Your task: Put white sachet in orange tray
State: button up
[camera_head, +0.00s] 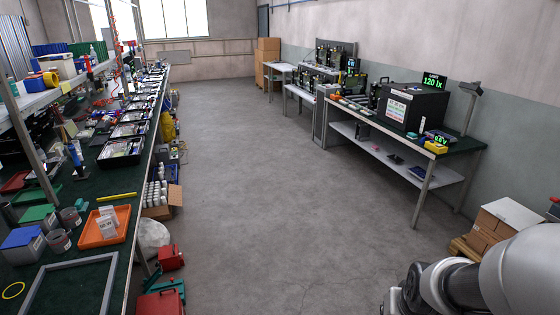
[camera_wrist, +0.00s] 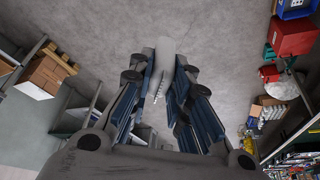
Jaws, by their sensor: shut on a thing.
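The orange tray (camera_head: 88,238) lies on the dark green bench top at the left in the head view. White sachets (camera_head: 106,221) lie in it. In the wrist view my gripper (camera_wrist: 162,76) is shut on a thin pale item with a printed edge, seen nearly edge-on; it appears to be a white sachet (camera_wrist: 165,62). The held item is up in the air over the grey floor, well away from the tray. My gripper is not visible in the head view; only my arm shows at the lower right.
Near the tray stand grey-red tubs (camera_head: 70,217), a blue box (camera_head: 22,245), a green bin (camera_head: 38,216) and a grey frame (camera_head: 75,287). Red boxes (camera_head: 160,302) sit on the floor beside the bench. The aisle (camera_head: 260,190) between the benches is clear.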

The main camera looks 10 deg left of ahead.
aim_at(122, 215)
jog(key=i+j+u, duration=0.2)
jog(key=i+u, duration=0.15)
jog(key=i, duration=0.2)
jog(key=i+j+u, duration=0.1)
jog(key=i+u, duration=0.3)
jog(key=i, duration=0.15)
jog(key=i+l+u, duration=0.15)
jog(key=i+u, duration=0.2)
jog(key=i, duration=0.2)
jog(key=i+u, duration=0.4)
jog(key=i, duration=0.15)
jog(key=i+l+u, duration=0.1)
jog(key=i+u, duration=0.35)
jog(key=i+l+u, duration=0.4)
jog(key=i, duration=0.2)
